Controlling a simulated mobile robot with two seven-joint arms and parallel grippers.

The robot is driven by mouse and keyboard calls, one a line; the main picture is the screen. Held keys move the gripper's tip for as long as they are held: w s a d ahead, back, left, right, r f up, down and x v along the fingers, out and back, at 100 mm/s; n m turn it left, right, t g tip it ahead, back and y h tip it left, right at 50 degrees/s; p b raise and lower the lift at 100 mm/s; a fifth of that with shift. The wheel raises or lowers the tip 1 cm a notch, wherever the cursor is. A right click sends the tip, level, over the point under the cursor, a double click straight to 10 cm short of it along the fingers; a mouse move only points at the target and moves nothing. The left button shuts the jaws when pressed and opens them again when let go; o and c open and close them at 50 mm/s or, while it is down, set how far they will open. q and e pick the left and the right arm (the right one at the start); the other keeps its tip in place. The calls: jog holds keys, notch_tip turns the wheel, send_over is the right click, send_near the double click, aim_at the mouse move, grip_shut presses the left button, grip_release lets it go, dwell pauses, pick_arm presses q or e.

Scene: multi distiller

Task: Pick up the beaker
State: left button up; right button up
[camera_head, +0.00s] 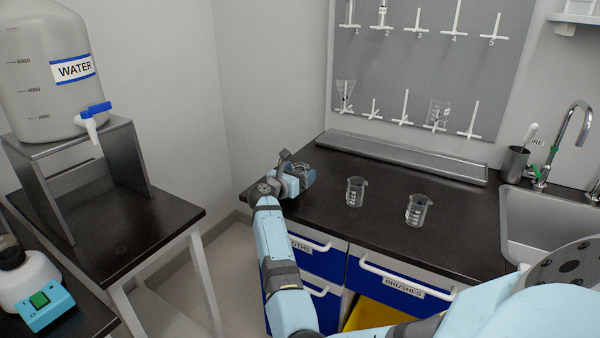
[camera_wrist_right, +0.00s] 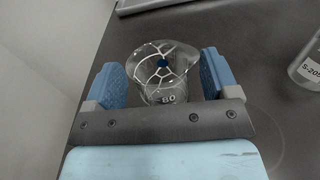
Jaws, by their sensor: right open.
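A clear glass beaker (camera_wrist_right: 165,88) stands between the two blue fingers of my right gripper (camera_wrist_right: 162,76) in the right wrist view. The fingers are apart, with a gap to the glass on each side. In the head view my right gripper (camera_head: 297,178) is low over the black counter near its left end, and it mostly hides this beaker. Two more clear beakers stand upright to the right, a nearer one (camera_head: 356,192) and a farther one (camera_head: 419,210). Part of another beaker (camera_wrist_right: 308,65) shows at the right edge of the wrist view. My left gripper is not in view.
A metal tray (camera_head: 400,156) lies along the back of the black counter (camera_head: 450,240), under a grey peg board (camera_head: 420,75). A sink (camera_head: 545,225) is at the right. A water tank (camera_head: 50,75) stands on a metal stand at the left.

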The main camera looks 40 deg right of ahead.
jog(key=shift+d, duration=0.4)
jog(key=shift+a+r, duration=0.15)
jog(key=shift+c, duration=0.8)
jog(key=c, duration=0.8)
jog(key=shift+c, duration=0.2)
notch_tip(320, 180, up, 20)
jog(key=p, duration=0.2)
jog(key=shift+p, duration=0.35)
